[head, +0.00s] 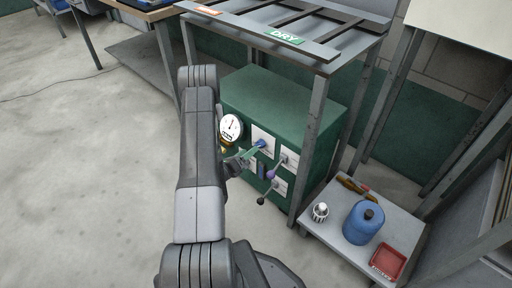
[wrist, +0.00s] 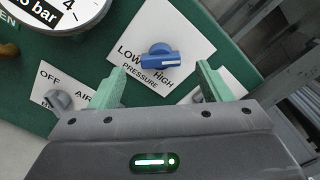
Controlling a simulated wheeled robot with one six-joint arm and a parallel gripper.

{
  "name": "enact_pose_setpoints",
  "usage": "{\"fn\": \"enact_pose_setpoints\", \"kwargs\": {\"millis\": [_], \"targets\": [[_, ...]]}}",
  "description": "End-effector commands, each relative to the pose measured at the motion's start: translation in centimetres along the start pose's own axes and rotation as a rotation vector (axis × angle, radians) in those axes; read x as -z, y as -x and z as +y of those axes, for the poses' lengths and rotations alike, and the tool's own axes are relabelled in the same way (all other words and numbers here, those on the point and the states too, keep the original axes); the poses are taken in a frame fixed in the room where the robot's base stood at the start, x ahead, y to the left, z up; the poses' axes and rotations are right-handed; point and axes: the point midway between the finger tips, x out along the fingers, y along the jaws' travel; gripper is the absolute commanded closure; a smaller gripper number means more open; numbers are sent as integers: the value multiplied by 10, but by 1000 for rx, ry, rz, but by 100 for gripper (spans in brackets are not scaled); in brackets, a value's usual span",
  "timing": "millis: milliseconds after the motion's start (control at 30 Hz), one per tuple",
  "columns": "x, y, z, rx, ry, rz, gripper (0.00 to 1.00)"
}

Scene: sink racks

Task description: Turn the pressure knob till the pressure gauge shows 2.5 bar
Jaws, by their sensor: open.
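The blue pressure knob (wrist: 160,56) sits on a white plate marked LOW, HIGH and PRESSURE in the wrist view. It also shows in the head view (head: 260,144), on the front of a green cabinet (head: 285,92). My gripper (wrist: 160,80) is open, its two green fingers apart below and to either side of the knob, not closed on it.
A grey OFF/AIR knob (wrist: 57,99) is left of my gripper. Levers with a purple knob (head: 271,174) and a dark knob (head: 261,200) stick out below. A rack marked DRY (head: 284,37) is above. A low table (head: 330,232) holds a blue can (head: 363,224).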

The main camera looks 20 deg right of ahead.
Motion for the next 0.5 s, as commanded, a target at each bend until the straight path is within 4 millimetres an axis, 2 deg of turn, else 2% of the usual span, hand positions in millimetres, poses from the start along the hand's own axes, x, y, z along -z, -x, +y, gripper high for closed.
{"fn": "enact_pose_setpoints", "kwargs": {"millis": [100, 233, 500], "targets": [[2, -22, 0, 4, -3, 3, 29], [1, -39, 0, 3, -2, 1, 29], [0, -55, 0, 1, 0, 1, 29]]}}
